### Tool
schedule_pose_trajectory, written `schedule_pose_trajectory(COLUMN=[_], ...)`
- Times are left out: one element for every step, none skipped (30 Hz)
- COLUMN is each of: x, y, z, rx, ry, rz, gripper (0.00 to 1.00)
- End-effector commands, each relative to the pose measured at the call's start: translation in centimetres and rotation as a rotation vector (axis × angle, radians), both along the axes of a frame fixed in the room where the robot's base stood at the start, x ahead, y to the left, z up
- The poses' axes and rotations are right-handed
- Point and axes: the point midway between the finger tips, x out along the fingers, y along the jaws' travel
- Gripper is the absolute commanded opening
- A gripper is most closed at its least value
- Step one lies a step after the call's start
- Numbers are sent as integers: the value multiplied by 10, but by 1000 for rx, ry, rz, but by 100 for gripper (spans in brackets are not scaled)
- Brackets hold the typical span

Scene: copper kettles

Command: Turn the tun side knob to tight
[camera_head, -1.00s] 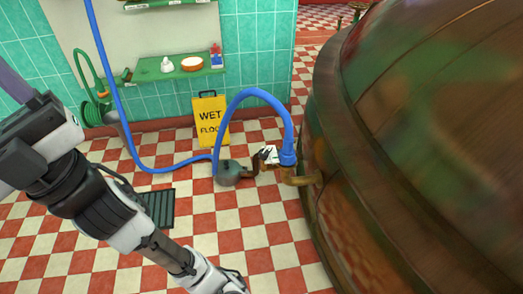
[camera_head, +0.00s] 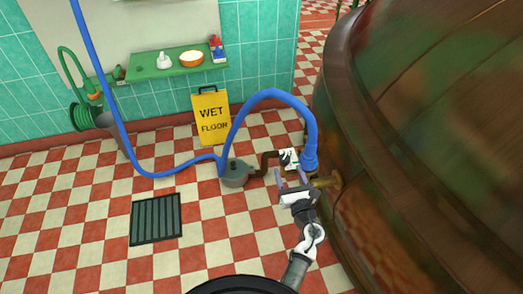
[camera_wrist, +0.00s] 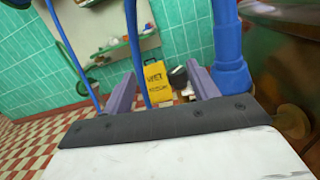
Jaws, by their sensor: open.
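The copper tun (camera_head: 430,150) fills the right side of the head view. A short brass pipe (camera_head: 327,181) comes out of its side, beside the blue hose coupling (camera_head: 310,160). I cannot make out which part here is the side knob. My gripper (camera_head: 291,176) is open and empty, just in front of a small white and black part (camera_head: 289,157) and left of the coupling. In the wrist view my gripper (camera_wrist: 163,85) has its two purple fingers spread. The blue coupling (camera_wrist: 231,75) stands right of the right finger there, and a blurred brass piece shows lower right.
A grey-green pump (camera_head: 234,175) sits on the checkered floor with a blue hose (camera_head: 250,98) arching over to the coupling. A yellow wet floor sign (camera_head: 210,117) stands behind it. A drain grate (camera_head: 156,219) lies left. A green shelf (camera_head: 160,69) is on the tiled wall.

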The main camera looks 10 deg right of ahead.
Motion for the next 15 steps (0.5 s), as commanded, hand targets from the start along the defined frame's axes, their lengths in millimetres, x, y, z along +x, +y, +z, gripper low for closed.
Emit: schedule_pose_trajectory(x=[-13,-18,-24,-26,-27,-26,-24,-22,-17,-12,-6,1,7,14,23], y=[-12,-17,-21,-22,-24,-25,-25,-25,-25,-25,-25,-25,-25,-25,-25], z=[-20,-28,-37,-41,-44,-46,-46,-46,-45,-45,-44,-44,-44,-44,-43], rx=[-33,-52,-71,-81,-88,-94,-96,-96,-95,-95,-95,-95,-95,-94,-94], ry=[43,61,81,89,97,102,102,102,101,101,100,101,99,99,98], rz=[-29,-40,-49,-53,-55,-57,-57,-57,-57,-56,-55,-56,-55,-54,-55], gripper=[59,59,59,59,59,59,59,59,59,59,59,59,59,59,59])
